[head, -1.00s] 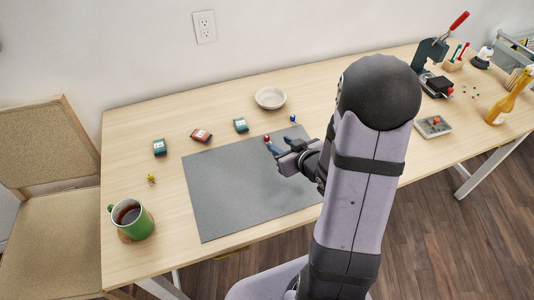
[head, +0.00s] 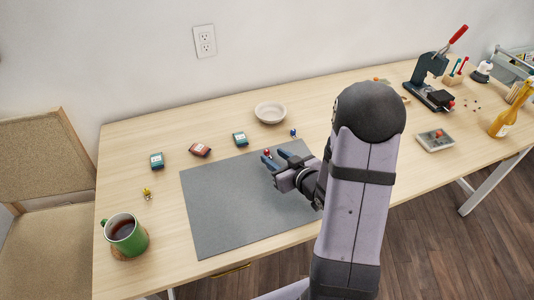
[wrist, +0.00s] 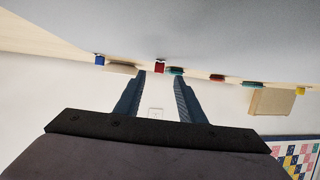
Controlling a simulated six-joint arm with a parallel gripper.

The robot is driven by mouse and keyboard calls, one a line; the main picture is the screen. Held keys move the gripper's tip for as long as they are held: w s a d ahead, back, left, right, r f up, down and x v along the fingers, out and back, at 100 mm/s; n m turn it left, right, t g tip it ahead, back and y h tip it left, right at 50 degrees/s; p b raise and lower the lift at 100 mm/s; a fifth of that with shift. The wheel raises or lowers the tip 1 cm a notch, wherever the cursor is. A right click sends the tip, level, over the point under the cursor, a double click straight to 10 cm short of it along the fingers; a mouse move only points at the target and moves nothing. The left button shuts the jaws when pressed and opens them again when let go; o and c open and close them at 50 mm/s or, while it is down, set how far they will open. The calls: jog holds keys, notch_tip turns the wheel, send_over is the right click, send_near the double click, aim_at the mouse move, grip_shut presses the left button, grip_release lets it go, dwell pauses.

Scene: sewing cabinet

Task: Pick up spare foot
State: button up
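I cannot tell for sure which small piece is the spare foot. A small red piece (head: 267,152) stands near the far edge of the grey mat (head: 225,215). It also shows in the wrist view (wrist: 160,66), which looks upside down, between the two finger tips and beyond them. A small blue piece (head: 293,132) is on the table behind the mat, and a small yellow piece (head: 147,193) is left of the mat. My gripper (head: 274,156) is open and empty, low over the mat, its blue fingers towards the red piece. Contact is not visible.
Two teal boxes (head: 156,160) (head: 240,139) and a red box (head: 200,150) lie behind the mat. A pale bowl (head: 270,112) is at the back. A green mug (head: 126,236) stands front left. A press (head: 428,82) and a bottle (head: 505,115) are right. The mat's left part is clear.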

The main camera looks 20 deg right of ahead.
aim_at(267, 151)
jog(key=shift+x, duration=2.25)
jog(key=shift+d, duration=0.1)
jog(key=shift+c, duration=0.2)
grip_shut()
